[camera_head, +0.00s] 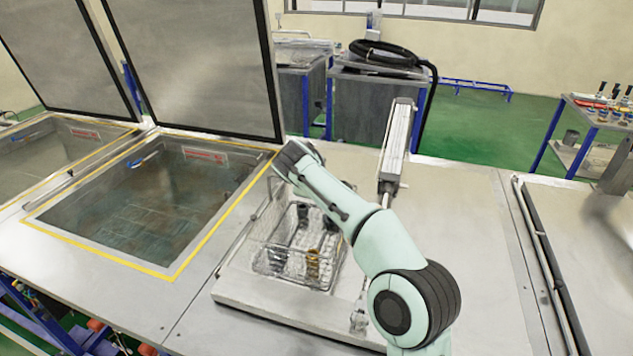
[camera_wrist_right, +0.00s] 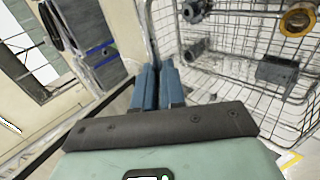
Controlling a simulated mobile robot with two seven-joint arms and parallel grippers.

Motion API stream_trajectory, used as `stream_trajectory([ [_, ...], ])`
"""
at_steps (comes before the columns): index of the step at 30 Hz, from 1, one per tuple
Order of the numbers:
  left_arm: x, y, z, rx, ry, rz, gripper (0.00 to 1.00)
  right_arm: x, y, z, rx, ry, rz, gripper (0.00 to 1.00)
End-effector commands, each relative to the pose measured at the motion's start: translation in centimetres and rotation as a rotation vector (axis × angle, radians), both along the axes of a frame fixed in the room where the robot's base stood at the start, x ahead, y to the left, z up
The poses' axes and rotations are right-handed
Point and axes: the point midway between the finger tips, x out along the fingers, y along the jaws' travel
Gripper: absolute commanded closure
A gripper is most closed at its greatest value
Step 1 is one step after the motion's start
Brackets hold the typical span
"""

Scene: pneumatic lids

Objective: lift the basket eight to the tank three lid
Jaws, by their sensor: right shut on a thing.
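A wire basket (camera_head: 290,262) with small metal parts in it stands on the metal top beside an open tank. It fills the right side of the right wrist view (camera_wrist_right: 245,80). My right gripper (camera_wrist_right: 158,82) is shut on the basket's upright wire handle. In the head view, my right wrist hides the fingers and part of the handle. The nearer tank (camera_head: 150,205) holds murky liquid, and its grey lid (camera_head: 195,60) stands open. Another tank (camera_head: 40,165) with a raised lid (camera_head: 65,50) is further left. I cannot read tank numbers. My left gripper is out of view.
A long grey actuator (camera_head: 397,145) stands upright right of the basket. The raised lids form a wall behind the tanks. Grey bins with a black hose (camera_head: 385,52) stand at the back. The metal top (camera_head: 460,215) right of my arm is clear.

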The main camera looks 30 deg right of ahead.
Motion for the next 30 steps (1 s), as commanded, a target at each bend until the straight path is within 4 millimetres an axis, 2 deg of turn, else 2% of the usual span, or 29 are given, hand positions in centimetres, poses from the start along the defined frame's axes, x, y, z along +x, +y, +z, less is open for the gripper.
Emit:
stream_trajectory([
  [8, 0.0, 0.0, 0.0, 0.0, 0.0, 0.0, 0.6, 0.0, 0.0, 0.4, -0.002, -0.012, 0.001, 1.0],
  [9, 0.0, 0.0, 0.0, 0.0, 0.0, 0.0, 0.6, 0.0, 0.0, 0.4, -0.002, -0.012, 0.001, 0.87],
  [12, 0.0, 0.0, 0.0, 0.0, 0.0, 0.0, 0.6, 0.0, 0.0, 0.3, -0.001, -0.011, 0.0, 0.6],
  [19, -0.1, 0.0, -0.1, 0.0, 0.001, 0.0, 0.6, 0.0, 0.0, -0.4, 0.001, 0.008, -0.001, 0.6],
  [22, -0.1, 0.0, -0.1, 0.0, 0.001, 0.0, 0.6, -0.1, 0.2, -0.1, 0.001, 0.005, 0.0, 0.6],
  [26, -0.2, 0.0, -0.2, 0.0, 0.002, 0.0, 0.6, -0.8, 1.0, 1.0, 0.0, 0.001, 0.002, 0.6],
  [30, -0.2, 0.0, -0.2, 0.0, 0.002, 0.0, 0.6, -2.2, 2.5, 3.2, 0.001, -0.003, 0.004, 0.6],
])
